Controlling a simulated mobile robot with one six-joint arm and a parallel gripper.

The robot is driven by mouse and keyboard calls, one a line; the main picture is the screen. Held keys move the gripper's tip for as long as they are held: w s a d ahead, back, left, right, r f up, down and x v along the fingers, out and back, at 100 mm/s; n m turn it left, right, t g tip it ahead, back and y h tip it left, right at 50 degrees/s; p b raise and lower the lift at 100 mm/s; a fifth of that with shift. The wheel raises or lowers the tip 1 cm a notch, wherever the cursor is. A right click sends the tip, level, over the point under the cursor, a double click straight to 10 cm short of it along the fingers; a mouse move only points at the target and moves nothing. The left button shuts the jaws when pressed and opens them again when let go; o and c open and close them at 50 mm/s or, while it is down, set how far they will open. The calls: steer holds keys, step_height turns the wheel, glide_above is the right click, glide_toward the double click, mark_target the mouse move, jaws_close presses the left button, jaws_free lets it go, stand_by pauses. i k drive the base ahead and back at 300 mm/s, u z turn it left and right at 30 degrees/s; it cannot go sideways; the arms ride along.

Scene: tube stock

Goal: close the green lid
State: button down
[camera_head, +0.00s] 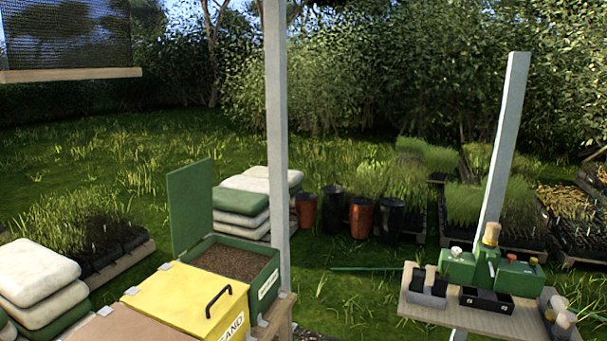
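The green lid (191,205) stands open and upright at the back left edge of the green box (265,287). The box is filled with brown soil-like material (222,262) and has a white label on its right side. My gripper is not in view, so I cannot see whether it is open or shut.
A yellow box (185,300) with a shut lid and black handle sits in front of the green box. A pale post (277,120) rises just behind it. A small table (475,316) with green containers and pots stands at right. Stacked sacks (242,207) lie behind.

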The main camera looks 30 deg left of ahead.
mark_target(190, 188)
steer(key=u, duration=0.4)
steer(key=i, duration=1.55)
steer(key=u, duration=1.3)
steer(key=i, duration=1.2)
steer(key=u, duration=1)
steer(key=i, duration=0.35)
steer(key=u, duration=0.2)
